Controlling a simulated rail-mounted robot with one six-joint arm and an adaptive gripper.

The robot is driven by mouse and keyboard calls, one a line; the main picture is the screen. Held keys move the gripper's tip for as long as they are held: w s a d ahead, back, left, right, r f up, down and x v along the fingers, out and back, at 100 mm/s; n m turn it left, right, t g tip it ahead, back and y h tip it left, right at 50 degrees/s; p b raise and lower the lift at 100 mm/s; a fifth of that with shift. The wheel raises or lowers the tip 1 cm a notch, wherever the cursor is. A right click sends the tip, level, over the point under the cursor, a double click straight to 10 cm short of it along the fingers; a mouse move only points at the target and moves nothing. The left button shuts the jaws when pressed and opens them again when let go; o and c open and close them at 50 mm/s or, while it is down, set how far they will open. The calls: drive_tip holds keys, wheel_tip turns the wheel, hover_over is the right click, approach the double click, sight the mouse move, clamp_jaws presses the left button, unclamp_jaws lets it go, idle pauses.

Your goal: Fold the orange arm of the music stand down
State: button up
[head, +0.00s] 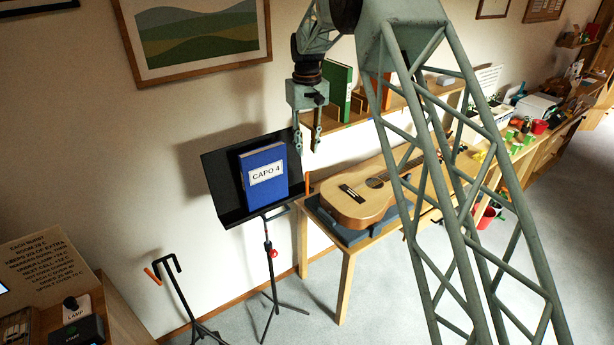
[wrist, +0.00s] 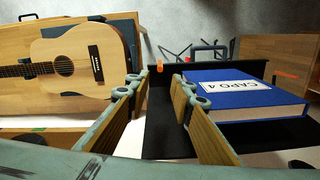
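The music stand's black desk (head: 222,190) stands by the wall and holds a blue book (head: 265,172) labelled CAPO 4. A small orange arm (head: 308,183) stands up at the desk's right edge. In the wrist view its orange end (wrist: 159,67) shows at the desk's edge, between my fingertips in the picture. My gripper (head: 307,145) hangs fingers down above the desk's right edge, higher than the orange arm and apart from it. In the wrist view my gripper (wrist: 161,85) is open with nothing between the fingers. The book (wrist: 245,95) lies close beside the right finger.
A guitar (head: 362,197) lies on a wooden table (head: 345,262) just right of the stand. A shelf (head: 350,118) with a green binder (head: 338,90) is behind. A black floor stand (head: 180,285) with an orange piece (head: 153,276) is at lower left.

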sight(307, 175)
drive_tip(key=shift+f+p, duration=0.8)
drive_tip(key=shift+f, duration=5.6)
drive_tip(key=shift+c, duration=0.7)
clamp_jaws()
